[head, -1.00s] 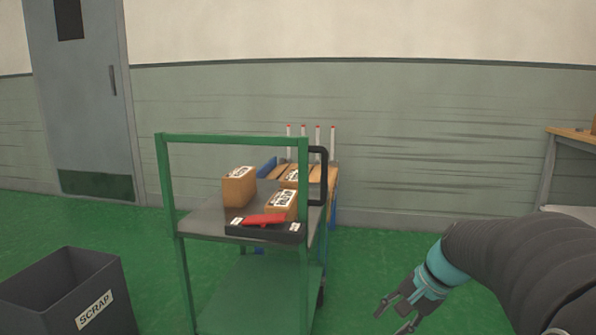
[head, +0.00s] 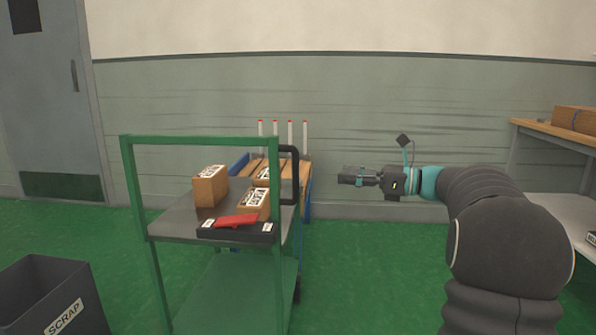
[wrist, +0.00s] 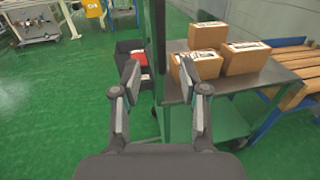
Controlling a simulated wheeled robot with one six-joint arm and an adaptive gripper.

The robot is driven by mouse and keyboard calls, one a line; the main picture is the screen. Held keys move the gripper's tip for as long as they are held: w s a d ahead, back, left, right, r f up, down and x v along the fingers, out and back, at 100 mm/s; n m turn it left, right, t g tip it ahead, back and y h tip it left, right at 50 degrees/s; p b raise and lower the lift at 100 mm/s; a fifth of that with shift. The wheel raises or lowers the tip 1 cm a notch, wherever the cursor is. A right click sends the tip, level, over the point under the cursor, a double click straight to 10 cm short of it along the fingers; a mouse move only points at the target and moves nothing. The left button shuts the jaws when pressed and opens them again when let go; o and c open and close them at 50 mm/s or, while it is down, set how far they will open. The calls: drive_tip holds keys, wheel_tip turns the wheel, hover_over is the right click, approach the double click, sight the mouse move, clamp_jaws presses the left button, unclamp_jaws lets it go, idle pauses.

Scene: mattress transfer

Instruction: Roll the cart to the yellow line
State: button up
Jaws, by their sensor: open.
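A green-framed cart (head: 128,190) with a grey top shelf stands left of centre in the head view. My gripper (head: 342,176) is open and empty, pointing left, a little right of the handle in the head view. In the wrist view my gripper's two fingers (wrist: 161,78) are apart, with the cart's shelf (wrist: 262,75) beyond them and a dark upright bar between. I see no yellow line.
A grey scrap bin (head: 50,296) stands at lower left. A blue-legged wooden pallet table (head: 308,172) with several white posts is behind the cart. A wooden workbench (head: 560,135) is at right. Green floor (head: 370,270) is clear between cart and bench.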

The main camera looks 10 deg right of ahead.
drive_tip(key=b, duration=0.1)
hover_over(296, 196)
drive_tip(key=shift+w, duration=0.35)
